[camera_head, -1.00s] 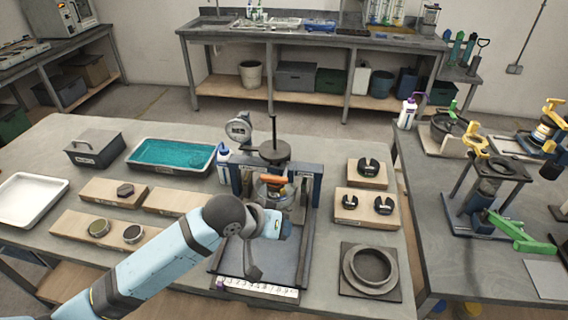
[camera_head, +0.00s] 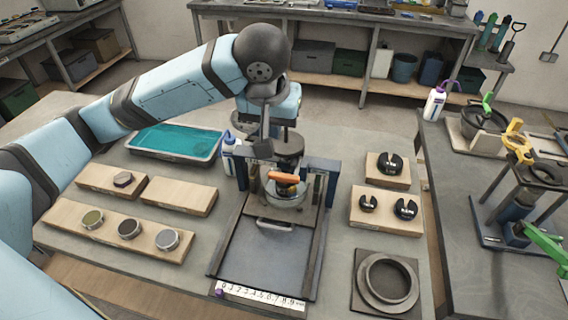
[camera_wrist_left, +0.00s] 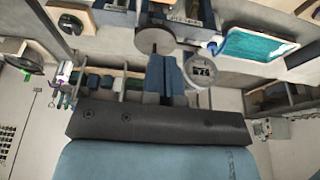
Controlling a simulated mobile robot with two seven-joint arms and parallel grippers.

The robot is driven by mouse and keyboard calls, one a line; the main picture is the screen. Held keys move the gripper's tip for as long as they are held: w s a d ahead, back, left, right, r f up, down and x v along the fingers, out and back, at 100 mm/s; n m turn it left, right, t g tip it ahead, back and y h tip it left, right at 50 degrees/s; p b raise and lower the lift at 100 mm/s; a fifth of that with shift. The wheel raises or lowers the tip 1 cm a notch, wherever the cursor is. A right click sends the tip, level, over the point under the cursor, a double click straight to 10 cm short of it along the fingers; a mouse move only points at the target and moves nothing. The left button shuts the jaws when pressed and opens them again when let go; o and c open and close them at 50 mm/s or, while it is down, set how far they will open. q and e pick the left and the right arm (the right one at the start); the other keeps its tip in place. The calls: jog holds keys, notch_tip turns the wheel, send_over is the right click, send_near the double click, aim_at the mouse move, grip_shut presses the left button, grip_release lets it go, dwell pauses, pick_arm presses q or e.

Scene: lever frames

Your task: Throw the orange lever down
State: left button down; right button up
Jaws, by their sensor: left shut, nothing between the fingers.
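The orange lever (camera_head: 283,177) lies low in the middle of the press stand (camera_head: 331,172), just above a round metal pan (camera_head: 284,198). It appears roughly level, tilted slightly. My left gripper (camera_head: 264,142) points down above and behind the lever, beside the press's round top plate (camera_head: 288,145). Its fingers are closed together and empty, apart from the lever. In the left wrist view the shut fingers (camera_wrist_left: 166,78) show near a round disc (camera_wrist_left: 155,40) and a dial gauge (camera_wrist_left: 198,72); I do not see the lever there. My right gripper is not in view.
A teal-lined tray (camera_head: 176,143) and a white bottle (camera_head: 229,157) stand left of the press. Wooden blocks with dark weights (camera_head: 387,205) and a ringed plate (camera_head: 389,281) are at right. A ruler strip (camera_head: 262,297) lies in front.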

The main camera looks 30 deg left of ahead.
aim_at(280, 173)
pick_arm(q)
jog(key=shift+s, duration=0.1)
jog(key=shift+f, duration=0.1)
jog(key=x, duration=1.2)
jog(key=shift+s+f, duration=0.1)
jog(key=shift+f, duration=0.8)
